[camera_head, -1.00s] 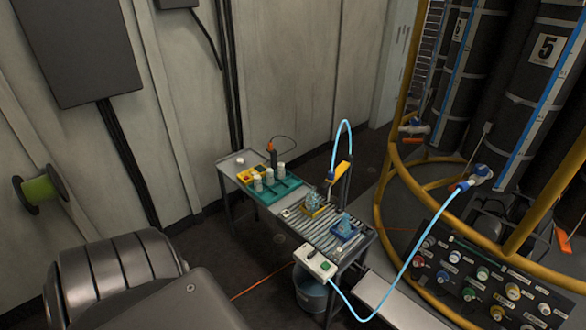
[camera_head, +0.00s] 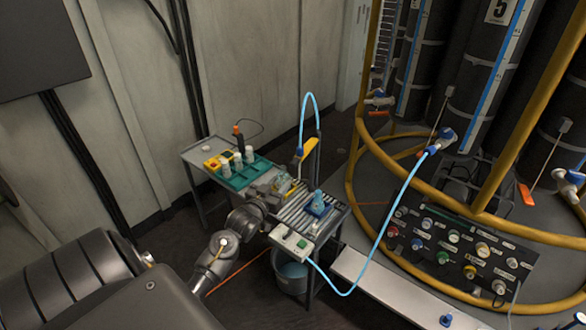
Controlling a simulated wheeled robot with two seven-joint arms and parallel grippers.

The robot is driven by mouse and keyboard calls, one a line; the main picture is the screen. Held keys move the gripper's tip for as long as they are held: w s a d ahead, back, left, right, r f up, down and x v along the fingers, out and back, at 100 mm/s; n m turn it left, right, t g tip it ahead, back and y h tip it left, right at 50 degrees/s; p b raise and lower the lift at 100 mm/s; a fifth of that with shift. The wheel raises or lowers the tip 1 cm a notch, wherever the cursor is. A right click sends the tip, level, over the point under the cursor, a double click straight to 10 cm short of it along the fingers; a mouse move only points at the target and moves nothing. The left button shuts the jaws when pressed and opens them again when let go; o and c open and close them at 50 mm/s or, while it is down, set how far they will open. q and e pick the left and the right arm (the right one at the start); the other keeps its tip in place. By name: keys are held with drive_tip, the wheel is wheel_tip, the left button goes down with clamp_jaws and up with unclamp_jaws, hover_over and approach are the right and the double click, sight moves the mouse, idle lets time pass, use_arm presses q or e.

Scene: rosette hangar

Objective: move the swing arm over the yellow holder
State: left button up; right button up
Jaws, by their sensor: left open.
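The swing arm (camera_head: 308,150) has a yellow bar with a blue end, and stands at the back edge of the slatted table, fed by a light blue hose (camera_head: 303,108). The yellow holder (camera_head: 284,187) is on the slats below and left of the swing arm's blue end, with a clear bluish piece in it. It is partly hidden by my left gripper (camera_head: 275,186), which is open beside it, small in the picture. Whether they touch I cannot tell. My right gripper is not in view.
A blue holder (camera_head: 318,208) with a bluish piece sits on the slats to the right. A green tray (camera_head: 243,177) with white bottles stands left. A white control box (camera_head: 290,241) hangs at the table's front. Yellow rails (camera_head: 352,190) curve close on the right.

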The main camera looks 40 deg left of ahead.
sight(292, 166)
use_arm(q)
drive_tip(key=p+x, duration=0.1)
drive_tip(key=x, duration=1)
drive_tip(key=shift+r, duration=0.15)
drive_tip(key=shift+s, duration=0.1)
clamp_jaws()
